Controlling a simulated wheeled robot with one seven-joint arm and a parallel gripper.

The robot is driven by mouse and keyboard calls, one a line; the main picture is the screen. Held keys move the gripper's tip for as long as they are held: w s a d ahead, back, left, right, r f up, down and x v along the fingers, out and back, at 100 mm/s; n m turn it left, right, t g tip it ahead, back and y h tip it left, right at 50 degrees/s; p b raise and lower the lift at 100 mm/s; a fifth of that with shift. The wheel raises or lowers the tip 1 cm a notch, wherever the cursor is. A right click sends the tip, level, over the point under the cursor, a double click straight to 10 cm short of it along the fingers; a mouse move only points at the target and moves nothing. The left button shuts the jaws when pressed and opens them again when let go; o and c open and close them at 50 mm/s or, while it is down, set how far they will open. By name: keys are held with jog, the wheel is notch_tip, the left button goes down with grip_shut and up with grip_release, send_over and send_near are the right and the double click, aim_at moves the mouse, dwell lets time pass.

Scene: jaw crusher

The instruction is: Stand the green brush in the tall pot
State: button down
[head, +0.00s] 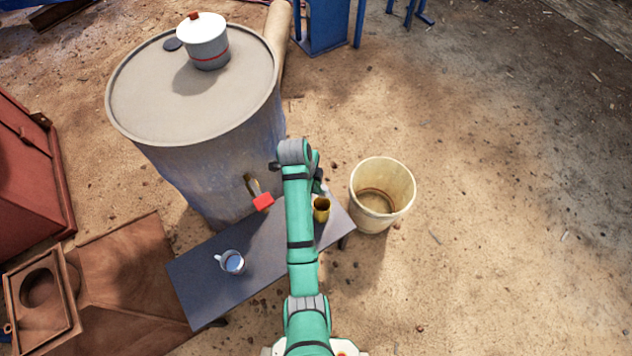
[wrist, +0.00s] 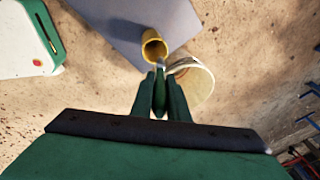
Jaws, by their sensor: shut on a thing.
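The green brush (wrist: 159,95) is between the fingertips of my gripper (wrist: 160,88) in the wrist view. The gripper is shut on it. A pale part of the brush shows beyond the fingertips, close to the rim of the yellow tall pot (wrist: 153,37). I cannot tell whether brush and pot touch. The pot is open at the top and stands on the dark bench; it also shows in the head view (head: 321,212), just right of my arm. In the head view my arm hides the gripper and the brush.
The bench (head: 225,290) also holds a mug (head: 232,263) on its left part. A large drum (head: 215,150) with a red-handled tap (head: 262,202) stands behind it, with a white lidded pot (head: 204,45) on top. A cream bucket (head: 383,222) stands on the ground at right.

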jog(key=shift+w+f, duration=0.1)
jog(key=shift+f, duration=0.65)
jog(key=shift+a+f, duration=0.15)
jog(key=shift+f, duration=0.5)
jog(key=shift+s+d+f, duration=0.1)
jog(key=shift+d+f, duration=0.05)
jog(key=shift+f, duration=0.5)
jog(key=shift+s+d+f, duration=0.1)
jog(key=shift+f, duration=0.5)
jog(key=s+a+x, duration=0.1)
jog(key=x, duration=0.7)
jog(key=shift+a+f, duration=0.35)
jog(key=shift+f, duration=0.25)
